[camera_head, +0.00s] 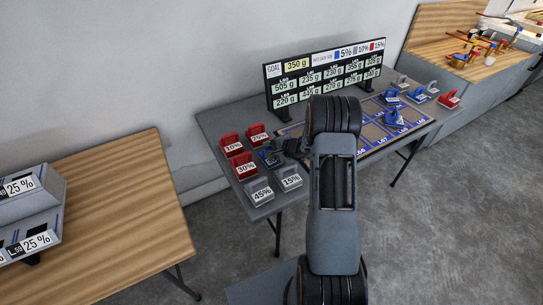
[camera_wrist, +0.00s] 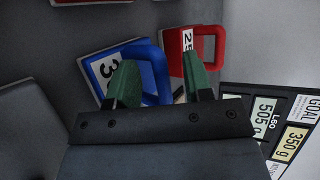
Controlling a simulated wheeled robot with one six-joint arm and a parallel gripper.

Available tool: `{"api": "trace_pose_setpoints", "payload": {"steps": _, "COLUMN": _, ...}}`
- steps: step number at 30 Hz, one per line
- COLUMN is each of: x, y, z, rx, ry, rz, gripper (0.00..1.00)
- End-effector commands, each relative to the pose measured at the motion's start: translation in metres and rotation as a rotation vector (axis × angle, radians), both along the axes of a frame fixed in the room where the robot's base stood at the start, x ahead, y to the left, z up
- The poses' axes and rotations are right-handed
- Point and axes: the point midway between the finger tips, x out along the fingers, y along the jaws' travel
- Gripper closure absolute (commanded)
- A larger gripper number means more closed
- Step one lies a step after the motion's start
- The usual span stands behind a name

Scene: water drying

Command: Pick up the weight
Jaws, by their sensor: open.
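A blue weight (camera_wrist: 106,73) with a white label, partly hidden, lies below my gripper (camera_wrist: 160,66) in the wrist view. My gripper is open. Its two green fingers appear on either side of the blue handle (camera_wrist: 158,62); I cannot tell whether they touch it. A red weight (camera_wrist: 207,45) stands just right of the blue one, close to the right finger. In the head view the blue weight (camera_head: 268,158) sits on the table's left part, partly covered by my gripper (camera_head: 284,149).
A sign board (camera_head: 325,76) stands behind. More weights stand on the table's right side.

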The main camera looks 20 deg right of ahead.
Motion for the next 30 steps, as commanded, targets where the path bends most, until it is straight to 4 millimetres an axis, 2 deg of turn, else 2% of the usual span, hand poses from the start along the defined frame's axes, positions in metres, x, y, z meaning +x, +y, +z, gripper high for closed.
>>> {"api": "trace_pose_setpoints", "payload": {"steps": 8, "x": 0.0014, "y": 0.0011, "z": -0.0013, "rx": -0.001, "ry": 0.0, "rz": 0.001, "gripper": 0.54}}
{"api": "trace_pose_setpoints", "payload": {"steps": 22, "x": 0.0013, "y": 0.001, "z": -0.001, "rx": -0.001, "ry": 0.0, "rz": 0.001, "gripper": 0.99}}
{"api": "trace_pose_setpoints", "payload": {"steps": 30, "x": 0.0012, "y": 0.0011, "z": -0.0012, "rx": 0.0, "ry": 0.0, "rz": 0.001, "gripper": 1.0}}
